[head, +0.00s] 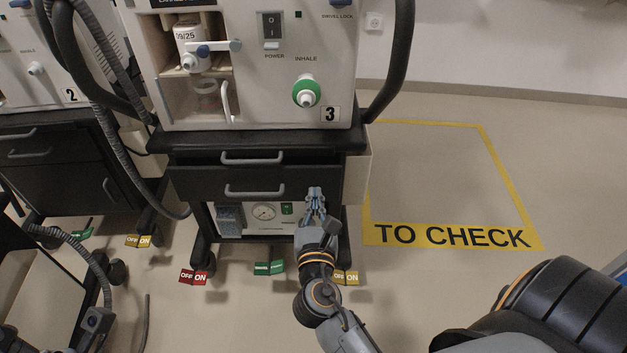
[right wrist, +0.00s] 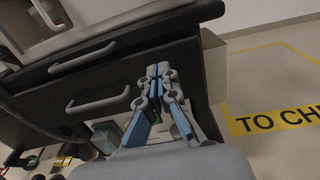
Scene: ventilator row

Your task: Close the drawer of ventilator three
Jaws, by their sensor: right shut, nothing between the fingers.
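Ventilator three (head: 328,114) is a white unit marked 3 on a dark cart, in the middle of the head view. Under it are an upper drawer with a grey handle (head: 252,157) and a lower drawer (head: 205,184) with its own handle (head: 254,190). I cannot tell for sure how far either drawer stands out. My right gripper (head: 315,191) is shut and empty, its tips at the right part of the lower drawer's front, right of the handle. In the right wrist view the shut fingers (right wrist: 158,72) point at that front; contact is unclear. My left gripper is not in view.
Ventilator two's cart (head: 60,185) stands to the left. A gauge panel (head: 263,212) sits below the drawers. Coloured OFF/ON tags (head: 194,276) show near the floor. The yellow TO CHECK area (head: 450,180) at right is clear floor.

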